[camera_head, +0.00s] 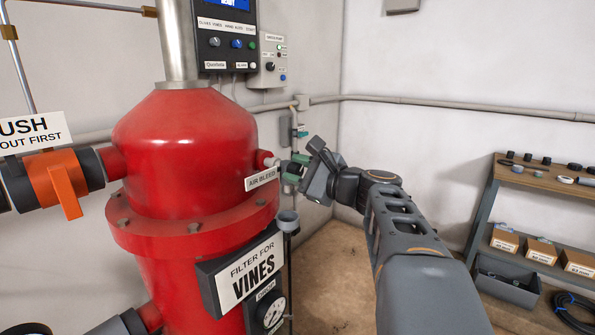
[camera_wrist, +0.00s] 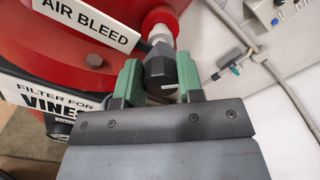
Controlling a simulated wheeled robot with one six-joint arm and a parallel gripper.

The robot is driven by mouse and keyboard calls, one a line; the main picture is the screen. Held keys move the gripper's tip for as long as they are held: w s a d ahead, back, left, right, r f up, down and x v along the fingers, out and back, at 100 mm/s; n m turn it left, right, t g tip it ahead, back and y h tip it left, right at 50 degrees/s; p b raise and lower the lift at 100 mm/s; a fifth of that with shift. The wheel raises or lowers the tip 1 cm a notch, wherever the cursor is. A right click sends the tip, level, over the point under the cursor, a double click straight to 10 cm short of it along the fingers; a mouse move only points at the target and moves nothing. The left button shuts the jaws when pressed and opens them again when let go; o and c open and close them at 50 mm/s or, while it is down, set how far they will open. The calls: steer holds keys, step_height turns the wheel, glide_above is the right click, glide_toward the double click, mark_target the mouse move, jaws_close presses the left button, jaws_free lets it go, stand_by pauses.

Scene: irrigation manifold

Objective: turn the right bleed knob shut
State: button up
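The bleed knob (camera_wrist: 160,72) is black and faceted, with a short white mark on its end. It sits on a pale stem that comes out of the red filter tank (camera_head: 190,135), beside the AIR BLEED label (camera_head: 261,179). My gripper (camera_head: 296,168) reaches it from the right in the head view. The inner contact faces are partly hidden. No second bleed knob shows.
A control box (camera_head: 227,40) and a small switch box (camera_head: 267,60) hang above. A thin pipe with a teal-handled valve (camera_head: 301,132) runs behind my gripper. A grey funnel (camera_head: 287,219) stands below it. A workbench (camera_head: 545,178) is at the right; floor between is clear.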

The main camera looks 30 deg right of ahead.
steer(key=o, duration=0.4)
steer(key=shift+o, duration=0.2)
steer(key=p+v, duration=0.1)
steer(key=v, duration=1.3)
steer(key=shift+w+a, duration=0.1)
